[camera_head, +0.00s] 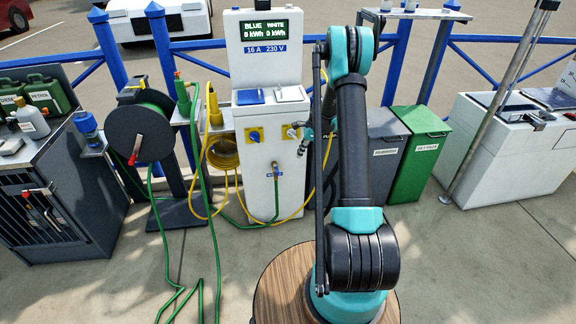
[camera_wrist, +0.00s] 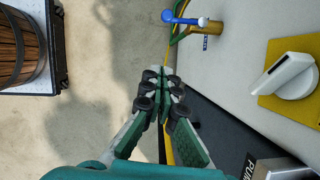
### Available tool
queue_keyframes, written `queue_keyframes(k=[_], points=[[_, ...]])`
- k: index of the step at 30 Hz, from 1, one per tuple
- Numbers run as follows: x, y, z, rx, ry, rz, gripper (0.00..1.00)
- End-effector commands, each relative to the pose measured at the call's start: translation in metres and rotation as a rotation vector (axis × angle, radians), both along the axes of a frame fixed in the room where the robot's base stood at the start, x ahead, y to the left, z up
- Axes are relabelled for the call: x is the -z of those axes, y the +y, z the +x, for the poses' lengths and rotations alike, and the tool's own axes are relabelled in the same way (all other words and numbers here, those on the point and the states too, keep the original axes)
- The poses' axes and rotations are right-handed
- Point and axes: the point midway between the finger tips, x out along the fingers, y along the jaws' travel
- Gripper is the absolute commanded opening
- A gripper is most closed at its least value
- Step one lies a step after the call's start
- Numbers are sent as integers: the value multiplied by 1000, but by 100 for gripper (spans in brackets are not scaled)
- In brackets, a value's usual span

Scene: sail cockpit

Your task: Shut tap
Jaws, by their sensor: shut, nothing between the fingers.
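The tap (camera_head: 275,172) is a small brass spout low on the front of the white service pedestal (camera_head: 259,200). In the wrist view the tap (camera_wrist: 205,26) shows at the top, with a blue lever (camera_wrist: 182,18) and a green hose at its outlet. The lever lies roughly sideways, off the brass body. My gripper (camera_wrist: 161,73) is shut and empty, its fingertips apart from the tap, below and left of it in that picture. In the head view my gripper (camera_head: 307,137) is beside the pedestal's right side, partly hidden by my arm.
A white knob on a yellow plate (camera_wrist: 292,82) is right of my fingers in the wrist view. Green and yellow hoses (camera_head: 206,180) hang left of the pedestal. A hose reel (camera_head: 140,133) stands further left. Grey and green bins (camera_head: 422,150) stand right.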

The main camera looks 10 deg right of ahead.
Motion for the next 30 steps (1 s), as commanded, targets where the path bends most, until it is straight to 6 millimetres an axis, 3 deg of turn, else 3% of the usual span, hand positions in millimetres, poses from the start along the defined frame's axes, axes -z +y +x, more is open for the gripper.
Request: queue_keyframes(k=[5,17,24,30], points=[[20,7,1,-1,0,0,0],[92,34,5,-2,-1,0,0],[94,65,10,-3,-1,0,0],[94,73,12,-1,-1,0,0]])
